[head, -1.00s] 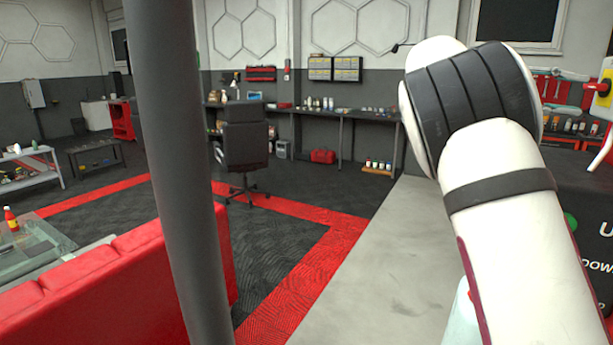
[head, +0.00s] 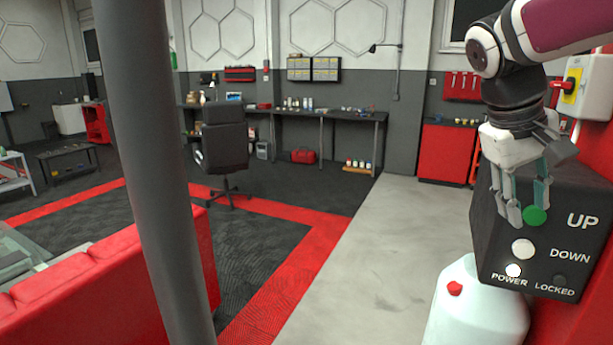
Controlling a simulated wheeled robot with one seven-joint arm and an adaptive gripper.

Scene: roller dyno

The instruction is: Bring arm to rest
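My arm reaches in from the upper right of the head view, with a purple link and a dark wrist. My gripper (head: 527,208) points down in front of the black control box (head: 500,265). Its fingers are spread apart with nothing seen between them except the box behind. The green button (head: 536,216) beside the word UP shows right by the fingertips. I cannot tell whether a finger touches it. Below are a white button (head: 523,249) by DOWN and a bright POWER light (head: 513,270).
A white canister (head: 475,315) with a red cap stands below the box. A yellow and red switch (head: 572,88) is on the right. A grey pole (head: 160,180) and a red couch (head: 100,285) are at left. The grey floor (head: 350,260) in the middle is clear.

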